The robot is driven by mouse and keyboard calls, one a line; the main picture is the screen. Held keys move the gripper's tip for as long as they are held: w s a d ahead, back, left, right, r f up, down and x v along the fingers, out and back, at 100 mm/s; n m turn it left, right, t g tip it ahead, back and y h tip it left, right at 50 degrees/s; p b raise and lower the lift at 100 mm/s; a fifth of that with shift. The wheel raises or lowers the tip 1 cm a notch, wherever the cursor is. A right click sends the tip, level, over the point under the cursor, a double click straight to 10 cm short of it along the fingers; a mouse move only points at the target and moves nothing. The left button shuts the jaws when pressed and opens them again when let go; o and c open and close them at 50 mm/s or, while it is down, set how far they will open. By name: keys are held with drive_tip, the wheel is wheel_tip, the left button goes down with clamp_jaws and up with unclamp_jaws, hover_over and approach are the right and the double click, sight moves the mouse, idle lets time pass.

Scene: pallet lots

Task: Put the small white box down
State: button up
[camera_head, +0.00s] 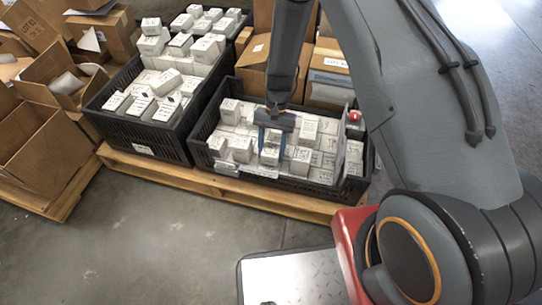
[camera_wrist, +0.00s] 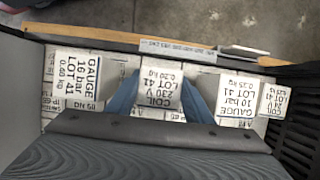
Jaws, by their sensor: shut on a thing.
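The small white box (camera_wrist: 160,92), with the print "COIL 230 V LOT 41", sits between the two blue fingers of my gripper (camera_wrist: 157,98) in the wrist view. My gripper (camera_head: 272,142) is shut on it. In the head view the held box (camera_head: 269,154) is inside the right black crate (camera_head: 196,152), near its front wall and over other white boxes. I cannot tell whether it touches the boxes below. A larger white box marked "GAUGE 16 bar" (camera_wrist: 76,77) is left of it in the wrist view, and a "GAUGE 10 bar" box (camera_wrist: 237,100) is right.
A second black crate (camera_head: 128,137) full of white boxes stands to the left. Both crates are on a wooden pallet (camera_head: 235,192). Open cardboard boxes (camera_head: 40,150) are at the far left, and more cartons stand behind. The concrete floor (camera_head: 140,240) in front is clear.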

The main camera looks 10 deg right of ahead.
drive_tip(key=shift+f, duration=1.05)
drive_tip(key=shift+f, duration=0.15)
drive_tip(key=o, duration=1.3)
